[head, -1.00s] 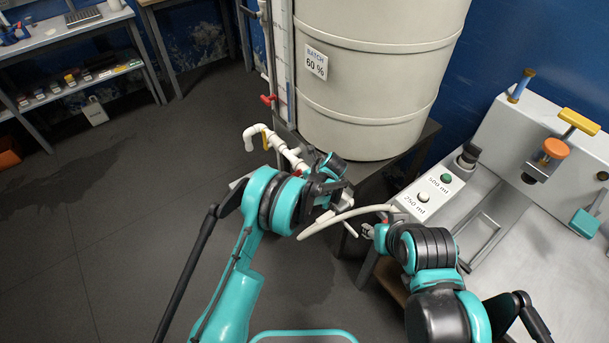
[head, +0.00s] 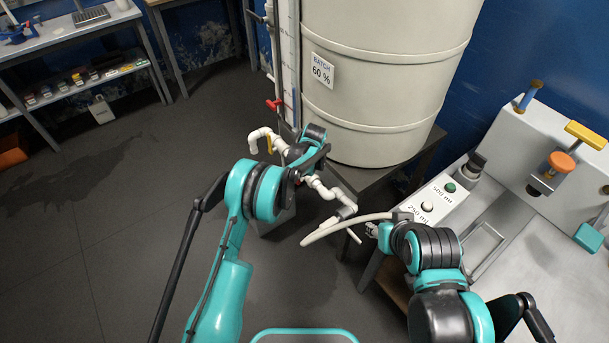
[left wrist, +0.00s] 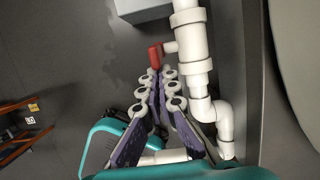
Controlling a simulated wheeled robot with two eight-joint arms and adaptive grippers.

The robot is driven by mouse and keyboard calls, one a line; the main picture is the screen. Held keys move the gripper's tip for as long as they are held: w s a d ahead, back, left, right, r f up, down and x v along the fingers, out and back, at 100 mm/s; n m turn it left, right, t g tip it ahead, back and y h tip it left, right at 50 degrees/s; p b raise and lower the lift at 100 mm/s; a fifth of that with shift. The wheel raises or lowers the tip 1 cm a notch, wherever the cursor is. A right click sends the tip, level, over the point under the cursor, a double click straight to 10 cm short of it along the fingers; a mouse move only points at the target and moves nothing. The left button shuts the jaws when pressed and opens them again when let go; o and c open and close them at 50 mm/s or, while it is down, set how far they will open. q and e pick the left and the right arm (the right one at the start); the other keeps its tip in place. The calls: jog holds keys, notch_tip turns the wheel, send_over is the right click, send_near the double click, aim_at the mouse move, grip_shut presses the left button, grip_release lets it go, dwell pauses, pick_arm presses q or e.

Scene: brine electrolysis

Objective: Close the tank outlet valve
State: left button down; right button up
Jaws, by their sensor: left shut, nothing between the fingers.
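A white pipe run (head: 322,188) leads out below the tank (head: 375,95). In the left wrist view the white pipe (left wrist: 189,45) has a red valve handle (left wrist: 155,55) sticking out on its left side. My left gripper (left wrist: 164,76) is shut and empty, its fingertips just below the red handle; I cannot tell whether they touch it. In the head view my left arm hides part of the pipe and the fingers. My right gripper (head: 371,230) is beside a curved white hose (head: 330,229); its jaws are too small to read.
Another red handle (head: 274,104) and a yellow handle (head: 269,144) are on the pipework left of the tank. A bench with 250 ml and 500 ml buttons (head: 427,207) stands at the right. Shelves (head: 75,85) stand far left; the floor between is clear.

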pick_arm(q)
jog(key=shift+w+a, duration=0.15)
jog(key=shift+w, duration=0.05)
jog(key=shift+r, duration=0.1)
pick_arm(e)
jog(key=shift+r, duration=0.1)
dwell(0.3)
pick_arm(q)
jog(key=s+d+r+p, duration=0.3)
jog(key=s+d+r, duration=0.1)
jog(key=r, duration=0.7)
jog(key=shift+s+p, duration=0.35)
jog(key=shift+s, duration=0.3)
pick_arm(e)
jog(key=r, duration=0.1)
jog(key=s+r, duration=0.1)
jog(key=a+r, duration=0.1)
jog(key=shift+s+r, duration=0.15)
jog(key=shift+r, duration=0.1)
pick_arm(q)
jog(key=shift+a, duration=0.1)
